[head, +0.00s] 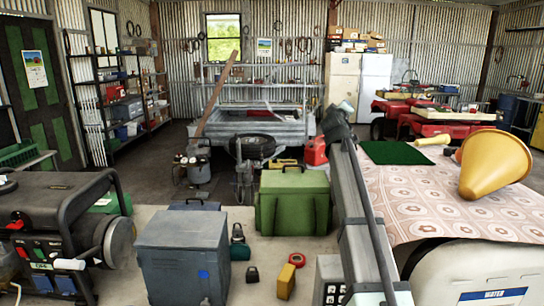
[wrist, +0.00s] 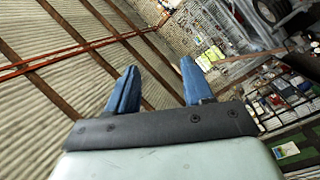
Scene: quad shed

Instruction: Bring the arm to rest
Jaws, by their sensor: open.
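My gripper (wrist: 158,66) shows in the wrist view, with its two blue fingers spread apart and nothing between them. It is up in the air, clear of any surface. Behind the fingers the wrist view shows the tilted corrugated wall and roof beams, with shelving and stored goods at the right. I cannot make out the fingers in the head view.
In the head view, a green box (head: 292,202), a grey-blue box (head: 182,256) and a generator (head: 55,225) stand on the near surface. At the right, a yellow funnel (head: 494,165) lies on a patterned cloth (head: 420,195). A trailer (head: 260,120) stands behind.

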